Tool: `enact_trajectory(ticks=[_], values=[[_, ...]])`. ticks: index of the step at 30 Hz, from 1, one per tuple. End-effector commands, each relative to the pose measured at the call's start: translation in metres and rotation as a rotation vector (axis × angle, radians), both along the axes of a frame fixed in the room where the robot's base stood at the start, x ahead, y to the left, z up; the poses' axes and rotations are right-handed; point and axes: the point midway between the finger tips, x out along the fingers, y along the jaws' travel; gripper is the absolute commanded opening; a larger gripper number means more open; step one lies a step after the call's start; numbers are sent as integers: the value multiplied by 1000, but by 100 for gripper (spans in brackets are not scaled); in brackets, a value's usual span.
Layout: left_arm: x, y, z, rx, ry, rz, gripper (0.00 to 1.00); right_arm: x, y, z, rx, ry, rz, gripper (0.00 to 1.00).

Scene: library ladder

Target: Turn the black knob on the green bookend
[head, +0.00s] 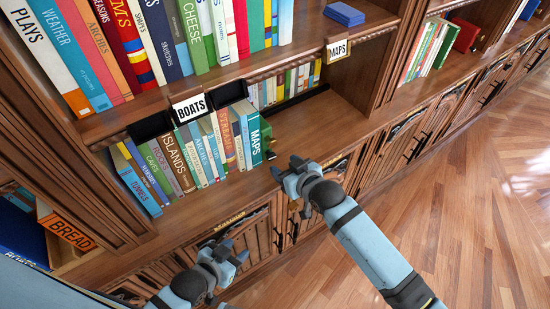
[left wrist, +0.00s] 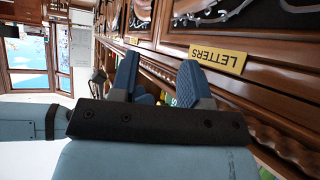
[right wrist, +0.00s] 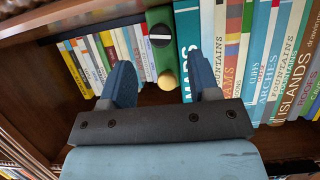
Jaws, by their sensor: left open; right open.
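The green bookend (head: 266,138) stands at the right end of the book row on the lower shelf, against the teal MAPS book (head: 254,137). In the right wrist view the bookend (right wrist: 159,18) shows upright between my fingers, with a round black knob (right wrist: 160,36) bearing a white line and a yellowish ball (right wrist: 168,80) below it. My right gripper (head: 290,172) is open and empty, in front of the shelf and apart from the bookend; its fingers (right wrist: 160,74) flank the bookend in its wrist view. My left gripper (head: 236,255) is open and empty, low before the cabinet doors.
Books fill the lower shelf left of the bookend; more books stand behind it. The shelf board (head: 315,122) right of it is bare. Label plates BOATS (head: 189,108) and MAPS (head: 338,50) hang above. A LETTERS plate (left wrist: 217,56) is near my left gripper. Wooden floor (head: 470,220) is clear.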

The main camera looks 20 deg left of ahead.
Motion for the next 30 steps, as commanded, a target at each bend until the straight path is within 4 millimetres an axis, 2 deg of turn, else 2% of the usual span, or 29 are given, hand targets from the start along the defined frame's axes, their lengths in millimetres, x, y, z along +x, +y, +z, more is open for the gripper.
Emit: enact_trajectory(ticks=[3,9,21,22,28,30], values=[[2,0,1,0,-4,0,43,14,18,-9,-1,1,1,56],[4,0,1,0,-6,0,43,29,37,-19,1,0,1,56],[4,0,1,0,-6,0,43,33,43,-23,1,1,1,56],[4,0,1,0,-6,0,43,33,43,-23,1,1,1,54],[4,0,1,0,-6,0,43,33,43,-23,0,0,1,8],[4,0,1,0,-6,0,43,33,43,-23,0,0,0,8]])
